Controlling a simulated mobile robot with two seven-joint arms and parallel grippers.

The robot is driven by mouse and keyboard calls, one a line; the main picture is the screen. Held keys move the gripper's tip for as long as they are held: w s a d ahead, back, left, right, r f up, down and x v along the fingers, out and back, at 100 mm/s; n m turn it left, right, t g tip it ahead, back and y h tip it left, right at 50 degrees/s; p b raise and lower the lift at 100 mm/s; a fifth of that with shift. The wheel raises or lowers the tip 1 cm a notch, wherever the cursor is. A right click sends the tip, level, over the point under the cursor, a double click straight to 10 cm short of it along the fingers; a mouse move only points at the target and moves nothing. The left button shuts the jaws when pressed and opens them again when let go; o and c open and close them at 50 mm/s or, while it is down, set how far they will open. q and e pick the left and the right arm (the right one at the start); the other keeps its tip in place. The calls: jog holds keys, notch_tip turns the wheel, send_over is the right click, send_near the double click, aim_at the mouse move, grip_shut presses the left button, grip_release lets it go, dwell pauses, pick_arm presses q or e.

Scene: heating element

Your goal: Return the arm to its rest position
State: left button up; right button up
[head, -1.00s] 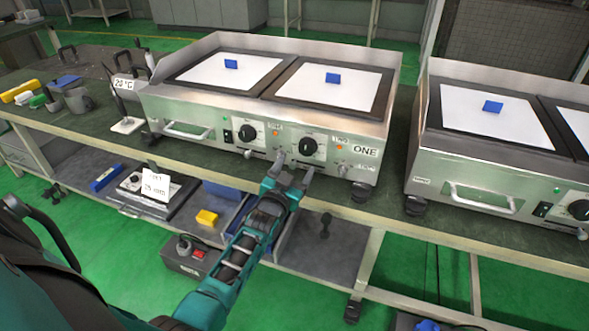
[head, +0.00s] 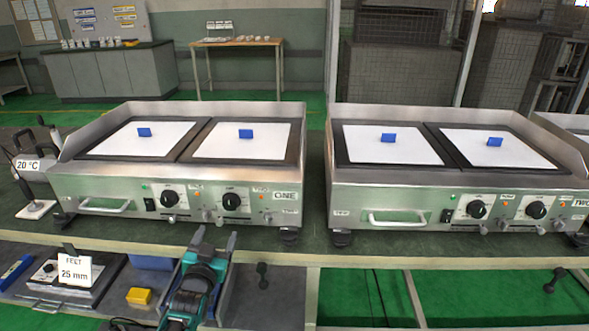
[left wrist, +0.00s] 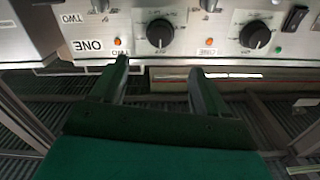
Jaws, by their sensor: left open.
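My left gripper (head: 212,240) is open and empty in the head view, low in front of the griddle marked ONE (head: 110,185) and below its knobs. In the left wrist view its two fingers (left wrist: 156,75) stand apart with nothing between them. That view is upside down and shows the ONE label (left wrist: 88,45) and two black knobs (left wrist: 160,33) beyond the fingertips. In the head view the gripper looks clear of the right-hand knob (head: 231,201). My right gripper is in neither view.
A second griddle (head: 400,190) stands to the right on the same bench (head: 400,249). White sheets with blue blocks lie on both. A lower shelf holds a yellow block (head: 138,296) and a card reading 25 mm (head: 75,270).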

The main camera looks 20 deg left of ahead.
pick_arm(q)
jog(key=s+d+m+g+h+p, duration=0.1)
jog(key=s+d+g+h+p, duration=0.2)
jog(key=s+d, duration=0.5)
jog(key=s+d+m+g+h+p, duration=0.1)
jog(key=s+d+p, duration=0.4)
jog(key=s, duration=1.2)
jog(key=d+g+h, duration=0.1)
jog(key=d+g, duration=0.1)
jog(key=d, duration=0.2)
jog(key=shift+s+d+f+m+g+h, duration=0.25)
jog(key=shift+d+f+m+g+h, duration=0.05)
jog(key=shift+f+m+g+h, duration=0.1)
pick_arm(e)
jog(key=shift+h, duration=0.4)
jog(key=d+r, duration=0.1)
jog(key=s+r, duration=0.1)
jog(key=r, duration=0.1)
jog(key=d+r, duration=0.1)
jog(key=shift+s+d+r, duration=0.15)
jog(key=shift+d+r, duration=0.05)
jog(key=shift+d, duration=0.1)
